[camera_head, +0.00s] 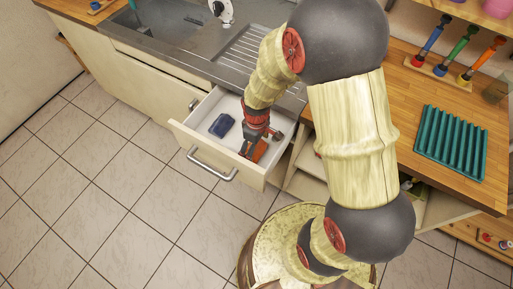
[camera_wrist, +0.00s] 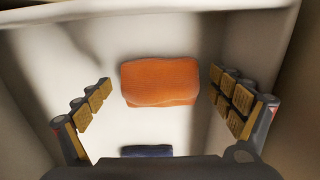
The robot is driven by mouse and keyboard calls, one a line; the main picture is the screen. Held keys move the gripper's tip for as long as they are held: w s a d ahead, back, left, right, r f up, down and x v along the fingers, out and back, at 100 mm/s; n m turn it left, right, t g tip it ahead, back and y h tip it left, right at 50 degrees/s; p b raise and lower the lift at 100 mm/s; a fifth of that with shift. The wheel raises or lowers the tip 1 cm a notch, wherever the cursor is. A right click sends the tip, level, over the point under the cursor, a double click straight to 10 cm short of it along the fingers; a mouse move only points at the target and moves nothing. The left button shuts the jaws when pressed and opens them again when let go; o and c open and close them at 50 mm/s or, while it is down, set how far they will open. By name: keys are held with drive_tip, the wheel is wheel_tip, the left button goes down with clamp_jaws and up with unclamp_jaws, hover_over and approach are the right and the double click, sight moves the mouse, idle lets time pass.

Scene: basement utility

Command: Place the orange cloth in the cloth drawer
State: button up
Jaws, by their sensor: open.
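The orange cloth (camera_wrist: 160,82) lies folded on the white floor of the open drawer (camera_head: 184,132). In the head view the orange cloth (camera_head: 260,150) shows partly behind my gripper, near the drawer's front right. My gripper (camera_wrist: 172,108) is open, its padded fingers spread to the left and right of the cloth with gaps on both sides. In the head view my gripper (camera_head: 249,146) reaches down into the drawer over the cloth. A dark blue folded cloth (camera_head: 221,125) lies in the drawer to the left; its edge shows in the wrist view (camera_wrist: 147,151).
The drawer's front panel with its metal handle (camera_head: 212,166) and its side walls stand close around my gripper. A sink counter (camera_head: 190,45) is above the drawer. A wooden worktop with a teal ribbed tray (camera_head: 450,143) is at the right. The tiled floor at left is clear.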

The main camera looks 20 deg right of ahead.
wheel_tip(320, 180, up, 12)
drive_tip(key=p, duration=0.5)
wheel_tip(320, 180, up, 14)
drive_tip(key=m+t, duration=0.2)
drive_tip(key=m, duration=0.1)
hover_over(257, 147)
drive_tip(key=s, duration=0.3)
drive_tip(key=s+r+m+t, duration=0.3)
drive_tip(key=s+r+m, duration=0.1)
drive_tip(key=s+r, duration=0.6)
drive_tip(key=shift+a+r+t, duration=0.3)
drive_tip(key=shift+a+r, duration=0.15)
drive_tip(key=shift+r, duration=0.5)
drive_tip(key=shift+w, duration=0.1)
drive_tip(key=shift+c, duration=0.3)
